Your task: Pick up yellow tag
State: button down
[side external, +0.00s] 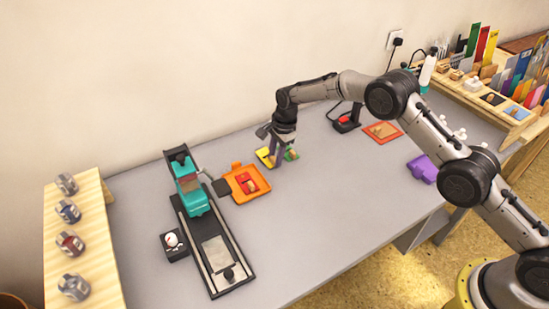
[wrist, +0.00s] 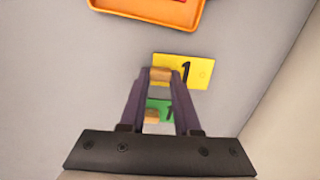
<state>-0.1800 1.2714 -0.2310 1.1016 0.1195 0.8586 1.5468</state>
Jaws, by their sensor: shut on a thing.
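The yellow tag (wrist: 198,77) is a flat yellow rectangle with a black "1" and a tan wooden grip. It also shows in the side external view (side external: 264,154). My gripper (wrist: 160,74) is shut on the tan grip, at the left part of the tag in the wrist view. In the side external view my gripper (side external: 276,163) points down and hides part of the tag. I cannot tell whether the tag touches the table. A green tag (wrist: 157,104) with its own tan grip lies close by, seen between my fingers and partly hidden by them.
An orange tray (side external: 240,193) with a red item lies left of the tags, near a teal and black stamping device (side external: 192,195). A black stand (side external: 345,123) and an orange-red pad (side external: 383,137) lie right. The grey table (side external: 320,210) is clear in front.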

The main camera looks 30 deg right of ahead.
notch_tip(320, 180, up, 3)
jog(key=shift+f, duration=0.2)
jog(key=s+d+r, duration=0.3)
jog(key=s+r, duration=0.6)
jog(key=s, duration=0.4)
jog(key=shift+s+r, duration=0.35)
